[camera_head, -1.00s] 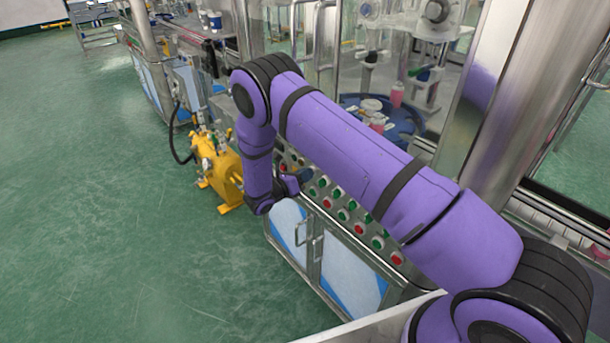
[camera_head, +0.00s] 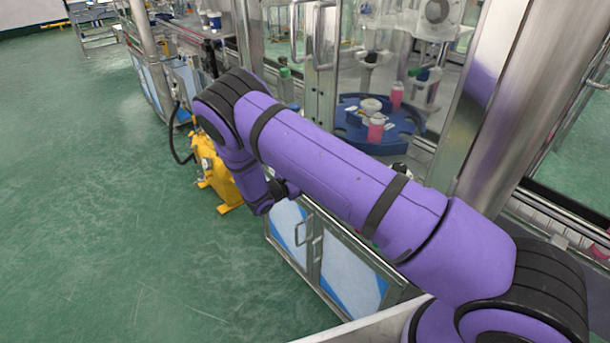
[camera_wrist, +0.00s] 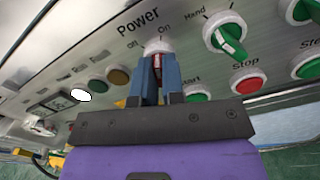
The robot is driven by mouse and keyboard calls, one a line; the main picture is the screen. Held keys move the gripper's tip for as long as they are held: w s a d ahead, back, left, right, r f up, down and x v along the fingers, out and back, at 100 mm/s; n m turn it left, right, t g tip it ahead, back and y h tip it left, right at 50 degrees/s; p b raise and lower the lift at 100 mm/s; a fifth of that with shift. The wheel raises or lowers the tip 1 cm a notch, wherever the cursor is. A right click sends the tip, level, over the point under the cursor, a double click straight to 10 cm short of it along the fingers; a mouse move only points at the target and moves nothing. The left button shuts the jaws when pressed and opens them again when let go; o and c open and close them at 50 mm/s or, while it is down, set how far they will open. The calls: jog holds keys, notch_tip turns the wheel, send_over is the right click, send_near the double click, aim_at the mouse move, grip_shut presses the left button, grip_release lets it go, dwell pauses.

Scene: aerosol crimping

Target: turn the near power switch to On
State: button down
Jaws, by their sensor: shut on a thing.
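The power switch (camera_wrist: 156,46) is a knob on a white round base with a red grip, below the printed word Power with Off at left and On at right. My gripper (camera_wrist: 157,72) has its two blue fingers closed around the red grip in the wrist view. The fingers hide much of the grip, so I cannot tell its exact angle between Off and On. In the head view my gripper (camera_head: 287,190) is a small dark shape against the panel, and the arm hides the switch.
A green Hand selector knob (camera_wrist: 229,38) is right of the switch, with a red Stop button (camera_wrist: 247,83) below it. A yellow machine (camera_head: 218,172) stands on open green floor.

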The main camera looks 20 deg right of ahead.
jog(key=shift+m, duration=1.2)
jog(key=c, duration=1.2)
grip_release()
jog(key=shift+a, duration=0.15)
jog(key=v, duration=1)
jog(key=shift+s+a, duration=0.1)
jog(key=shift+a, duration=0.2)
